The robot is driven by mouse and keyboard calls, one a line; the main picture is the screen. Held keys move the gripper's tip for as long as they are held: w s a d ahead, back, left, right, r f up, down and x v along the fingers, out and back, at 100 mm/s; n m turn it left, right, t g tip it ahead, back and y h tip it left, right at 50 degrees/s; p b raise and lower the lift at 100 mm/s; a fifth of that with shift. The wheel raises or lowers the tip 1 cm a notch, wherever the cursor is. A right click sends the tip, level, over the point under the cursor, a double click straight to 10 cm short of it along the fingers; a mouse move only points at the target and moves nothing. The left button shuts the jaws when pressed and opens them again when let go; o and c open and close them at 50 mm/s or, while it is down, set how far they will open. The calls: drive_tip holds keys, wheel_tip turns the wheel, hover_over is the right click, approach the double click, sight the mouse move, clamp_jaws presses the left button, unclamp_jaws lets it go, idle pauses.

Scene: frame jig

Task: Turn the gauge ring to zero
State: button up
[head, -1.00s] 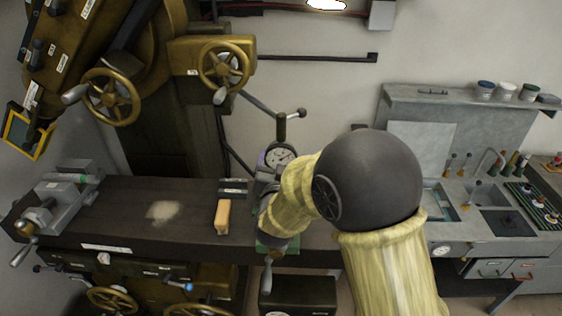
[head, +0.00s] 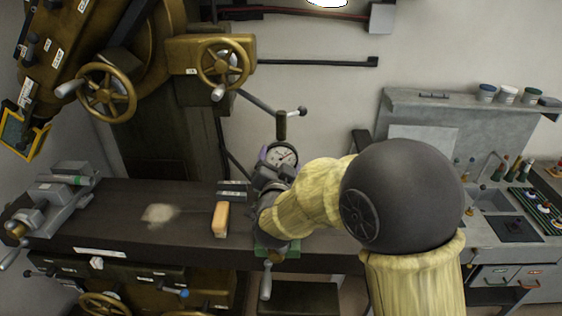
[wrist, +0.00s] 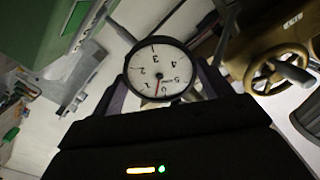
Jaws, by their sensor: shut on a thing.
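The gauge (head: 284,155) is a round white dial with a dark ring, standing over the bench in the head view. In the head view my wrist partly hides the gauge's lower part.
A tan block (head: 221,218) lies on the dark bench (head: 120,215) left of my wrist. A vise (head: 58,200) sits at the bench's left end. A lever with a dark knob (head: 302,111) rises behind the gauge. A grey sink bench (head: 500,260) stands at right.

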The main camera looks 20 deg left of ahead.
drive_tip(key=shift+m+b, duration=2)
drive_tip(key=shift+b, duration=0.5)
drive_tip(key=o, duration=0.5)
drive_tip(key=shift+s, duration=0.1)
drive_tip(key=shift+s+d, duration=0.1)
drive_tip(key=shift+s, duration=0.25)
drive_tip(key=b+v, duration=0.2)
drive_tip(key=v, duration=0.4)
drive_tip(key=shift+d, duration=0.1)
